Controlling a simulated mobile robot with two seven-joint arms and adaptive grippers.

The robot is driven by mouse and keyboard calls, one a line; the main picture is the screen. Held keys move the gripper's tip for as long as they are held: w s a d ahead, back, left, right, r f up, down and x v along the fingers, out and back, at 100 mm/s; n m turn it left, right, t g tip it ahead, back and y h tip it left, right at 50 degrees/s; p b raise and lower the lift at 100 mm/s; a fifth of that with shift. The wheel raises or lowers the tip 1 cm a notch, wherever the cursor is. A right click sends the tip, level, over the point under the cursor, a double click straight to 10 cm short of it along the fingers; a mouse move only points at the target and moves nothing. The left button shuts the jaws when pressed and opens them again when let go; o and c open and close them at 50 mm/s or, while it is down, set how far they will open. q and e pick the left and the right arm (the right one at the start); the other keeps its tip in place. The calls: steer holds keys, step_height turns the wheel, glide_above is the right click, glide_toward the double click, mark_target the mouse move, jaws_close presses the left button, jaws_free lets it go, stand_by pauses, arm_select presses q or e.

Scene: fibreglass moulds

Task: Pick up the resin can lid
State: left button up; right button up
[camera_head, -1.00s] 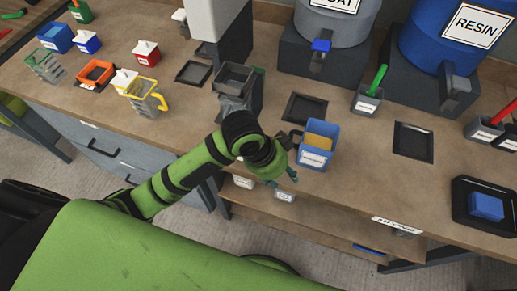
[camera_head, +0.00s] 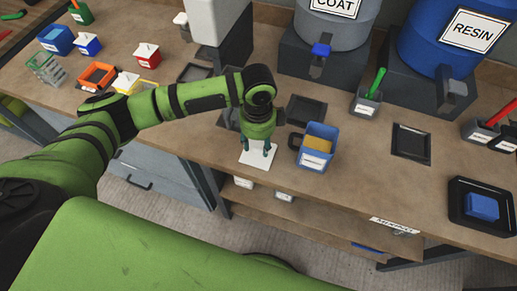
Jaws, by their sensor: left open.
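A flat white square piece (camera_head: 257,162), which looks like the lid, lies on the bench near its front edge. My left gripper (camera_head: 256,149) points down over it with its fingers apart, one to each side of its middle. The palm hides the piece's far part, and I cannot tell whether the fingers touch it. A blue can (camera_head: 316,146) with a white label and yellow-brown contents stands open just to the right. My right gripper is not in view.
A blue resin drum (camera_head: 445,40) and a grey drum (camera_head: 335,28) stand at the back. Black trays (camera_head: 411,142) and a can with a green handle (camera_head: 366,101) are to the right. Several small lidded cans (camera_head: 147,56) stand at the left. The bench between the blue can and the right trays is clear.

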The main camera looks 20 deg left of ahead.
mark_target(258, 151)
arm_select(q)
steer(key=shift+f, duration=1.35)
jaws_close()
